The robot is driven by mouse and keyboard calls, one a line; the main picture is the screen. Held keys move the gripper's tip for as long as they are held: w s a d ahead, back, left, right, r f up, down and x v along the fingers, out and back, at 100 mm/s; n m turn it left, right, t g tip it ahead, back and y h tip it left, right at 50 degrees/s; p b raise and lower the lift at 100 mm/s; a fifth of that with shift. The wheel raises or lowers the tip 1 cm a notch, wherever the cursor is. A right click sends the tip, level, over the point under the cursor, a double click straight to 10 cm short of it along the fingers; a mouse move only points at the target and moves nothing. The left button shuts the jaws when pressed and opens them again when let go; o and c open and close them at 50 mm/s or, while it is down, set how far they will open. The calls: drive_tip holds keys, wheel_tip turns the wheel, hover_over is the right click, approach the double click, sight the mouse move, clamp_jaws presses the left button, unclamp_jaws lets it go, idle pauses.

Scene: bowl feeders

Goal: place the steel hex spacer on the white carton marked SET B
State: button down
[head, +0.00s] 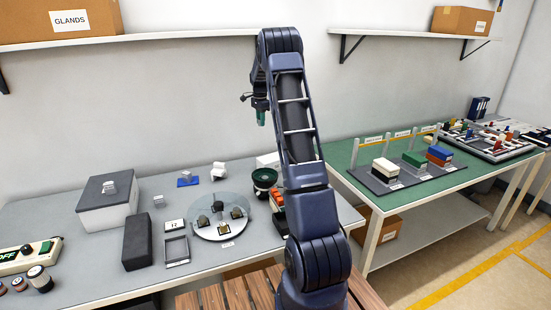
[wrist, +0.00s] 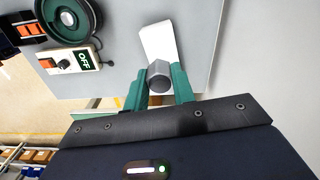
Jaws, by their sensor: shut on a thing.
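My gripper (wrist: 158,88) has its green fingers shut on a grey steel hex spacer (wrist: 158,73), its end face showing in the wrist view. In the head view my gripper (head: 261,116) hangs high above the back of the grey table; the spacer is too small to make out there. A white carton (wrist: 160,40) shows just beyond the spacer in the wrist view, partly covered by it. What seems to be the same white carton (head: 267,160) stands behind the green bowl in the head view, partly hidden by my arm. I cannot read any SET B marking.
A dark green bowl feeder (head: 264,178) and a switch box marked OFF (wrist: 75,60) are near the carton. A round glass-topped dial (head: 220,217), a grey box (head: 108,203) and a black block (head: 137,242) occupy the table. Shelves run along the wall above.

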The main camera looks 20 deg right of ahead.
drive_tip(key=m, duration=0.2)
hover_over(276, 156)
wheel_tip(276, 156, down, 19)
drive_tip(key=shift+s+a+f, duration=0.1)
drive_tip(key=shift+a+f, duration=0.05)
drive_tip(key=shift+f, duration=0.05)
idle(0.3)
drive_tip(key=shift+f, duration=0.15)
drive_tip(key=c, duration=1.2)
unclamp_jaws()
drive_tip(key=shift+o, duration=0.2)
